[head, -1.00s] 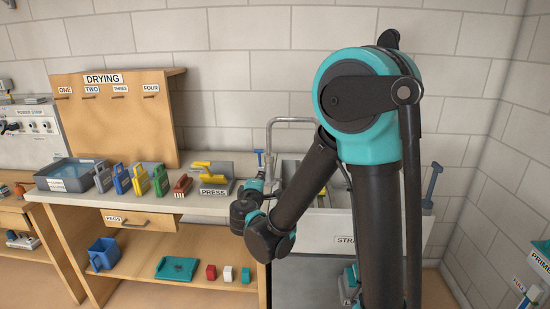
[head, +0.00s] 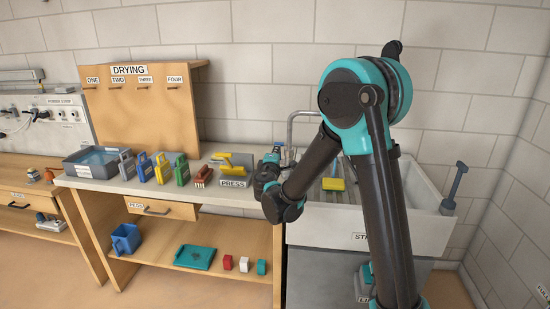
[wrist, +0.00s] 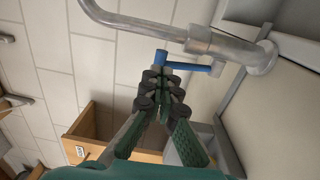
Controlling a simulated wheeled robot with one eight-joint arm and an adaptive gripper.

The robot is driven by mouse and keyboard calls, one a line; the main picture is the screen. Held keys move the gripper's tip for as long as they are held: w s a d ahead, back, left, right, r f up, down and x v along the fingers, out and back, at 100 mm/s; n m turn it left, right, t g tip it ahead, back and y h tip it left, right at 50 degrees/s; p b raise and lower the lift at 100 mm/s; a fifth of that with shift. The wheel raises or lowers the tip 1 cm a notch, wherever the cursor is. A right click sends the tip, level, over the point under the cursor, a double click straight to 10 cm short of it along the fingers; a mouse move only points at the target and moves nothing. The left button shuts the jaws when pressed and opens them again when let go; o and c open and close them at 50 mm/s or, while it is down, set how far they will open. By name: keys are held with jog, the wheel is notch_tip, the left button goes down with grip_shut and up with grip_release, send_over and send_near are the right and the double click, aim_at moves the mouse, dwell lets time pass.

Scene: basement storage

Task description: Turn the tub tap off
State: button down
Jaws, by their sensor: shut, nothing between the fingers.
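The tub tap is a grey metal pipe (wrist: 140,25) across the top of the wrist view; its bent spout also shows behind my arm in the head view (head: 291,122). A blue lever (wrist: 190,66) sticks out from the tap's collar. My gripper (wrist: 163,78) is shut and empty, with its fingertips right at the lever's free end. I cannot tell whether they touch it. In the head view my arm hides most of the tap and part of the white tub (head: 418,205). No running water can be made out.
A yellow block (head: 333,184) lies at the tub. Left of it, a bench (head: 235,200) holds several coloured tools and a grey basin (head: 98,165).

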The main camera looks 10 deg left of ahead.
aim_at(279, 144)
jog(key=shift+w, duration=0.85)
jog(key=shift+w+d+r+g, duration=0.1)
jog(key=shift+w+r+g, duration=0.4)
jog(key=shift+w+g, duration=0.2)
jog(key=shift+w+r, duration=0.3)
jog(key=shift+w, duration=0.3)
jog(key=shift+s, duration=0.1)
